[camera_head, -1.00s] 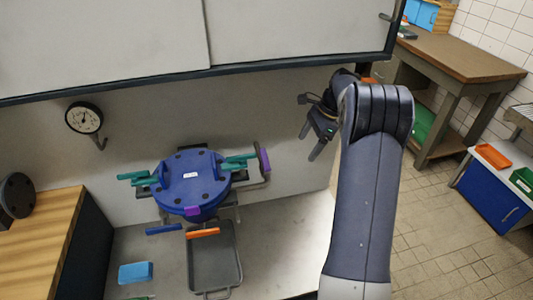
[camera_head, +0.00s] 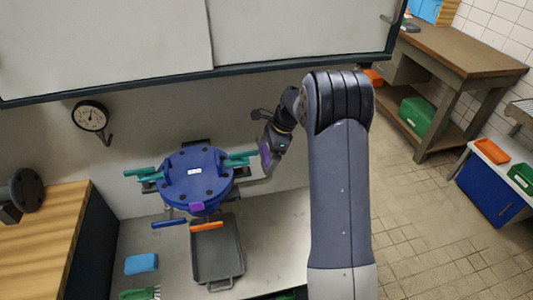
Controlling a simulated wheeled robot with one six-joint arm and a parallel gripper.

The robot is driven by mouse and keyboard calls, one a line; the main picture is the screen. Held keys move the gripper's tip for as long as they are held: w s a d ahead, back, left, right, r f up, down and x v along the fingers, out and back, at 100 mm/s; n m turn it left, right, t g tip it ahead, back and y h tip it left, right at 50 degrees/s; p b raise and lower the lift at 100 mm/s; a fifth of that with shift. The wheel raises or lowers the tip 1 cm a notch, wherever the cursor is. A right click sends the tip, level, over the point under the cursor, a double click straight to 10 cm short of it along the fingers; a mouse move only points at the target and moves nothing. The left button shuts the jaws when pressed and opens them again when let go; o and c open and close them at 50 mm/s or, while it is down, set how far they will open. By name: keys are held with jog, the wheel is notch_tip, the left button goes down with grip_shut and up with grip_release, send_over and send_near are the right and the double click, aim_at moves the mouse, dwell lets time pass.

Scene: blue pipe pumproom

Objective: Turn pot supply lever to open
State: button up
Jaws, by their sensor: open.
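The blue round pot (camera_head: 195,180) with a flat bolted lid and a small white label stands in the middle left. Teal handles stick out at its left (camera_head: 140,172) and right (camera_head: 238,160). A purple lever (camera_head: 265,157) sits on a bent grey pipe at the pot's right. Another purple piece (camera_head: 196,207) is on the pot's front. No readable label shows which is the supply lever. My gripper (camera_head: 268,148) is open, beside the right purple lever and partly overlapping it. I cannot tell whether they touch.
A grey tray (camera_head: 217,262) with an orange bar (camera_head: 207,227) lies before the pot. A blue bar (camera_head: 168,223) and blue block (camera_head: 141,264) are to its left. A gauge (camera_head: 90,116) hangs on the back wall.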

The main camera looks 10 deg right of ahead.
aim_at(267, 154)
jog(key=shift+a+f, duration=0.1)
jog(key=shift+f, duration=0.1)
jog(key=c, duration=0.7)
jog(key=shift+n, duration=0.5)
jog(key=o, duration=0.7)
jog(key=v, duration=0.4)
jog(key=shift+w+r+b, duration=0.15)
jog(key=shift+r+b, duration=0.1)
jog(key=shift+b, duration=0.1)
jog(key=d+b, duration=0.2)
jog(key=d, duration=1)
jog(key=shift+d+r, duration=0.2)
